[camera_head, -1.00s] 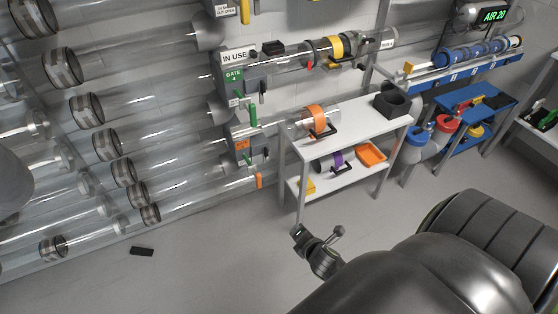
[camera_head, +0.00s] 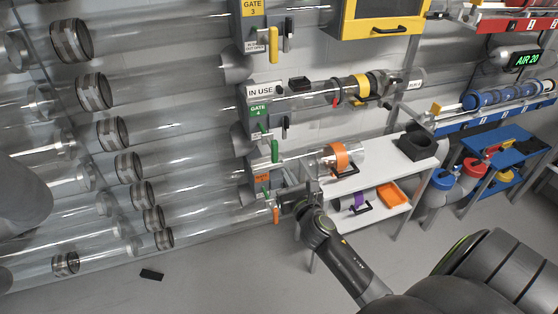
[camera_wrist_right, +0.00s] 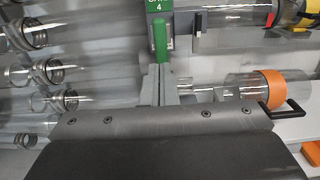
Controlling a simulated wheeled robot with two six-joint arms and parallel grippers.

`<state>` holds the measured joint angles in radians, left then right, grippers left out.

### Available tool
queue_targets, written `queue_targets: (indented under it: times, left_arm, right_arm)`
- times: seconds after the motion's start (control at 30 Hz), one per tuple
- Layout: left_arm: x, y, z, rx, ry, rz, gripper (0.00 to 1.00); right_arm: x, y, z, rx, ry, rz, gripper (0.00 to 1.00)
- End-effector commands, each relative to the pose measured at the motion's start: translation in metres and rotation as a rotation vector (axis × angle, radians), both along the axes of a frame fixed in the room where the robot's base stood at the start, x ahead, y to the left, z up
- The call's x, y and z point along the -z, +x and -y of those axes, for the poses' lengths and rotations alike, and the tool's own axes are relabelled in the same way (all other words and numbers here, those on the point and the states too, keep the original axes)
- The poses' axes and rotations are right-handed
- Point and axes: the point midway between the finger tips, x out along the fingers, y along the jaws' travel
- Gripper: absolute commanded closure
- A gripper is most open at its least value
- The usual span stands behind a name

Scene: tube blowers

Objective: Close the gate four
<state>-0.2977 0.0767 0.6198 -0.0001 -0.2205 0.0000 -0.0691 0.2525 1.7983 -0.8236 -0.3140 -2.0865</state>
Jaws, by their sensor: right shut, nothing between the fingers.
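Gate four is a grey box with a green "GATE 4" label (camera_head: 259,112) on the pipe wall in the head view. A green lever (camera_head: 274,151) points down below it. In the wrist view the green label (camera_wrist_right: 159,6) is cut by the top edge, with the green lever (camera_wrist_right: 160,38) hanging under it. My right gripper (camera_head: 290,200) is shut and empty, below the green lever in the head view. Its shut fingers (camera_wrist_right: 158,84) show just below the lever in the wrist view; whether they touch it I cannot tell. My left gripper is out of view.
An orange-labelled gate (camera_head: 262,181) with an orange handle (camera_head: 276,215) is close to my right gripper. An "IN USE" sign (camera_head: 261,91) sits above gate four. A white shelf table (camera_head: 385,165) stands to the right. Clear pipes fill the left.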

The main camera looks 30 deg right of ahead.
Motion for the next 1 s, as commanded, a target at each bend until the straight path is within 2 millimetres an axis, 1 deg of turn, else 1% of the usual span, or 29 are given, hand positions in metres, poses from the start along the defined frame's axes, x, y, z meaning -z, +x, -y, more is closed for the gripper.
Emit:
queue_targets:
  times: [0.03,0.2,0.3,0.4,0.57,0.87,0.93,1.0]
  left_arm:
    - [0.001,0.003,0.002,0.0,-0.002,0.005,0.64]
    - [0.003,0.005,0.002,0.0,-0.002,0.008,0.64]
    - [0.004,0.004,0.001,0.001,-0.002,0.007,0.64]
    - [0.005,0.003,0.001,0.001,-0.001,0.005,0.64]
    - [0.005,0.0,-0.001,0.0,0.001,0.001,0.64]
    - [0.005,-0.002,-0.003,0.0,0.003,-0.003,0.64]
    - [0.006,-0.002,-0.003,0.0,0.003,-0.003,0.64]
    - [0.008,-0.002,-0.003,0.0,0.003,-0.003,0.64]
  right_arm:
    - [-0.001,0.012,0.003,0.0,-0.001,0.002,1.0]
    - [0.0,0.042,0.01,0.0,0.001,0.001,1.0]
    - [0.0,0.055,0.013,-0.001,0.001,0.0,1.0]
    - [0.001,0.064,0.015,-0.002,0.002,-0.001,1.0]
    - [0.001,0.069,0.016,-0.002,0.002,-0.001,1.0]
    - [0.001,0.07,0.016,-0.002,0.002,-0.001,1.0]
    - [0.001,0.072,0.017,-0.002,0.002,-0.001,1.0]
    - [0.001,0.079,0.019,-0.002,0.002,-0.001,1.0]
